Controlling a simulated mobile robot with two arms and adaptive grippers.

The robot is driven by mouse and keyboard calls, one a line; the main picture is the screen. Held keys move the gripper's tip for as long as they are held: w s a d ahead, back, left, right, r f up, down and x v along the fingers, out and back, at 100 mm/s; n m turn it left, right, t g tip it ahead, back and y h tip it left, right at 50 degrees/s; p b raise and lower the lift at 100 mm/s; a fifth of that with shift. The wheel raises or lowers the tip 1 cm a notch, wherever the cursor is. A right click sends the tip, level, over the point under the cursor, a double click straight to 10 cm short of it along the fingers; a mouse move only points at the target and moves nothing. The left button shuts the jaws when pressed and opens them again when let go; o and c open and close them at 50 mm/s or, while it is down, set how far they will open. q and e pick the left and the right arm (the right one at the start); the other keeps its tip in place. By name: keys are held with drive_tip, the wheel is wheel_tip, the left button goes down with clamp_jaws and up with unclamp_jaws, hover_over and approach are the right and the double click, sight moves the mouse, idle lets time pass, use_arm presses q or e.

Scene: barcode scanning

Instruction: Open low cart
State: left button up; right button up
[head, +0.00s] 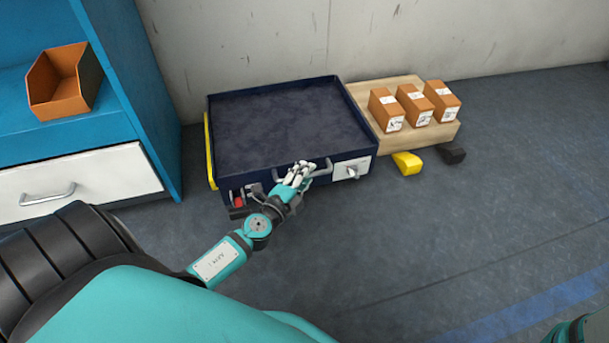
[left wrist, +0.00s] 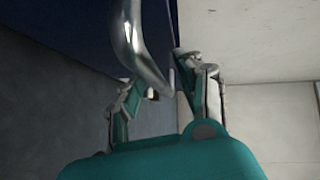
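The low cart (head: 283,190) is a dark blue, shallow, open-topped tray on the floor, and it looks empty. A metal handle (head: 318,172) runs along its front side. My left gripper (head: 298,172) is at the left part of this handle. In the left wrist view, the shiny handle (left wrist: 143,50) comes down between the two spread fingers of my left gripper (left wrist: 158,75). The fingers stand apart, and I see no clear grip on the bar. My right gripper is not in view.
A wooden pallet (head: 448,132) with three brown boxes (head: 414,104) stands right of the cart. A blue shelf (head: 135,95) with an orange bin (head: 62,82) stands left. Floor in front is clear.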

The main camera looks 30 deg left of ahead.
use_arm(q)
clamp_jaws()
drive_tip(key=shift+d+f, duration=0.1)
idle(0.4)
